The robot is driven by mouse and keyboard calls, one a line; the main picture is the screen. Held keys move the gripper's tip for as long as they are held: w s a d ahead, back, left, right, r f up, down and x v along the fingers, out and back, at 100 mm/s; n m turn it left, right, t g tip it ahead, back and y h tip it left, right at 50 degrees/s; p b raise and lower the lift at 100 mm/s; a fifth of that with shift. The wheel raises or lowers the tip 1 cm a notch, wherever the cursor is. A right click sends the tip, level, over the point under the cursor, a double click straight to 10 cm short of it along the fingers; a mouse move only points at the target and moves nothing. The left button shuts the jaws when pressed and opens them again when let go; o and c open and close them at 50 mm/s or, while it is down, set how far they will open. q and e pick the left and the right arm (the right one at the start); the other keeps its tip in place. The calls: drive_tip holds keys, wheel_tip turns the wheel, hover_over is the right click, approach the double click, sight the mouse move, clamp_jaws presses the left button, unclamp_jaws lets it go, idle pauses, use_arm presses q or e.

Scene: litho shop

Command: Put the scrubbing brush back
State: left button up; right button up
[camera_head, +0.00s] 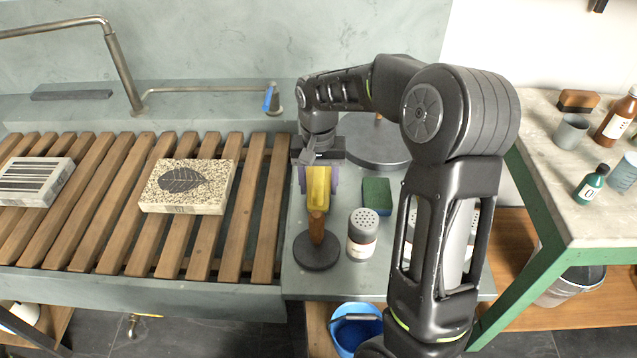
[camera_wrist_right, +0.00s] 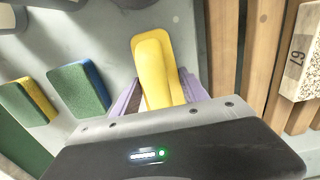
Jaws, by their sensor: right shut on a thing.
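The scrubbing brush shows as a long yellow body (camera_head: 318,187) in the head view, just below my right gripper (camera_head: 318,180). It also shows in the right wrist view as a yellow block (camera_wrist_right: 155,65) with a raised middle. My right gripper (camera_wrist_right: 158,95) is shut on it, with the purple fingers on its two sides. Its bristles are hidden. I cannot tell whether it touches the grey counter (camera_head: 335,280). My left gripper is not in view.
A dark disc with a wooden handle (camera_head: 317,253) stands just in front of the brush. A green sponge (camera_head: 377,196) and a shaker can (camera_head: 362,235) are to the right. A slatted wooden rack (camera_head: 110,235) with two printing stones lies left. A blue bucket (camera_head: 355,330) is below.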

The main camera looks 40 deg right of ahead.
drive_tip(key=shift+f, duration=0.2)
drive_tip(key=o, duration=1.3)
wheel_tip(320, 180, up, 12)
drive_tip(key=shift+r, duration=0.15)
